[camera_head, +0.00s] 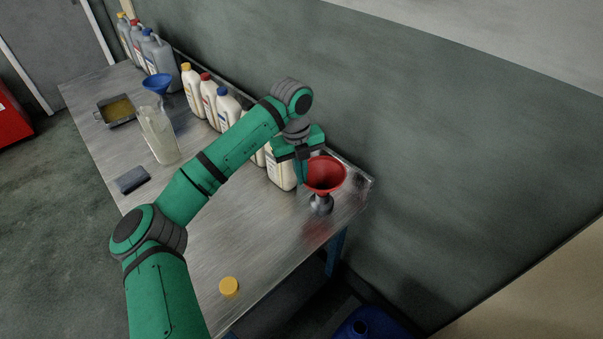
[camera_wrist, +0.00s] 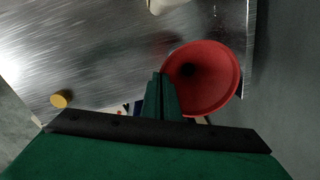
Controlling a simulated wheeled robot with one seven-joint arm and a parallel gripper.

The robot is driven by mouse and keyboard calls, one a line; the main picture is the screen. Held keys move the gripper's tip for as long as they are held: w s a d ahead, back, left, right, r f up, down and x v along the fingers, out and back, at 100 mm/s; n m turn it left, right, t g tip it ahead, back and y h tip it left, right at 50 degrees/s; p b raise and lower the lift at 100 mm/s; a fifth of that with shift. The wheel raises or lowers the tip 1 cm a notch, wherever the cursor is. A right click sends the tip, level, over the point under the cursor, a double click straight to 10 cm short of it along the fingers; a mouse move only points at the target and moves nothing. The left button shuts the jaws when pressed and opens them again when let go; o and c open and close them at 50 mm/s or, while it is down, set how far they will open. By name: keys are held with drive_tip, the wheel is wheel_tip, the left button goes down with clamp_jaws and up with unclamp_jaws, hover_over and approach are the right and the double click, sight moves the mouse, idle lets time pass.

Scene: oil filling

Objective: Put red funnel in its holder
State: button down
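The red funnel (camera_head: 325,175) is upright at the far right end of the metal table, wide mouth up. In the wrist view it (camera_wrist: 207,80) is right beside my fingertips. A small grey holder (camera_head: 321,204) stands on the table directly below the funnel in the head view. The funnel hides its top, so I cannot tell whether the spout is inside it or just above. My gripper (camera_head: 303,170) points down at the funnel's left side. In the wrist view its fingers (camera_wrist: 162,85) are nearly together, shut on the funnel's rim.
White bottles (camera_head: 209,98) line the wall, one close behind my gripper. A yellow cap (camera_head: 229,287) lies near the front edge. The table's middle is clear.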

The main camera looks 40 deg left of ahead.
drive_tip(key=shift+f, duration=0.85)
idle(0.3)
drive_tip(key=c, duration=2)
unclamp_jaws()
drive_tip(key=shift+d, duration=0.1)
drive_tip(key=r, duration=1)
drive_tip(key=shift+s+a+r, duration=0.25)
drive_tip(key=shift+s+r, duration=0.15)
